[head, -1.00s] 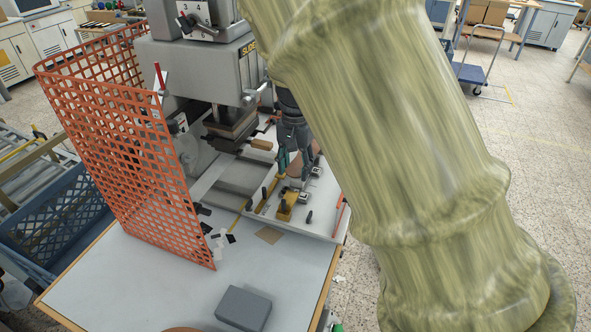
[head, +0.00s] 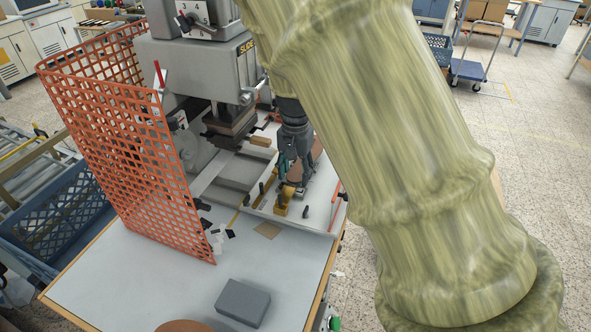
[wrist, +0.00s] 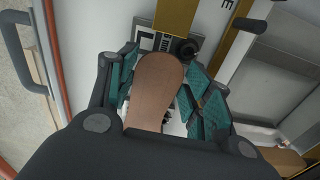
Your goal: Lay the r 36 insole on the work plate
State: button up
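My gripper (head: 295,185) is over the pale work plate (head: 322,212) in front of the stamping press. In the wrist view, the brown insole (wrist: 153,92) lies between its teal finger pads (wrist: 160,95), which press in along both sides. The rounded end points away from my palm; the other end is hidden by my gripper. In the head view, part of the insole (head: 318,149) shows beside the fingers. A brass guide bar (wrist: 176,18) and a black knob (wrist: 187,48) are just beyond the rounded end. I cannot tell whether the insole touches the plate. Its size mark is not readable.
The press (head: 190,70) stands behind the plate, with an orange mesh guard (head: 130,140) at its left. A yellow block (head: 282,203) sits at the plate's front. A grey box (head: 243,302) lies on the table (head: 150,285), whose front is mostly clear.

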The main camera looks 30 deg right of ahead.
jog(key=shift+o, duration=1.2)
jog(key=shift+r, duration=0.2)
jog(key=shift+r, duration=0.6)
notch_tip(320, 180, up, 12)
jog(key=b, duration=0.2)
jog(key=shift+f+b, duration=0.25)
jog(key=shift+b, duration=0.15)
